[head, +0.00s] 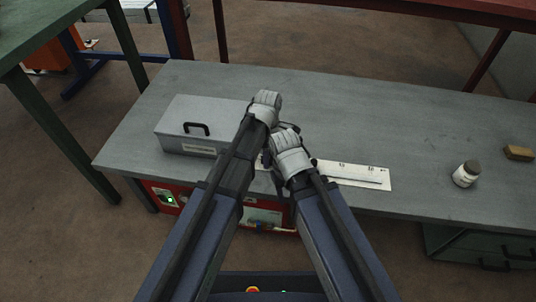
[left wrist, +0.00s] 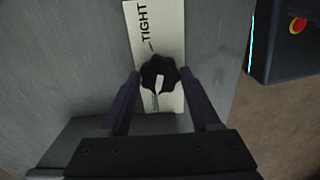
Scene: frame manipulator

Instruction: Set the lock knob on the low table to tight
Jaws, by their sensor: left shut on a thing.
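The lock knob (left wrist: 159,74) is black and lobed with a white pointer. It sits on a white label plate (left wrist: 171,25) in the left wrist view. TIGHT is printed at the plate's upper part, with a tick below it; the pointer lies roughly along the plate. Lettering below the knob is mostly hidden. My left gripper (left wrist: 162,76) is shut on the knob, one finger at each side. In the head view my left gripper (head: 266,104) is over the low table (head: 430,130), and the knob is hidden. My right gripper (head: 288,146) is beside it; its fingers are hidden.
A grey toolbox (head: 196,122) stands left of my grippers. A white strip with marks (head: 352,175) lies to their right. A white jar (head: 466,173) and a tan block (head: 518,153) stand farther right. A red panel (head: 163,197) is below the table's front edge.

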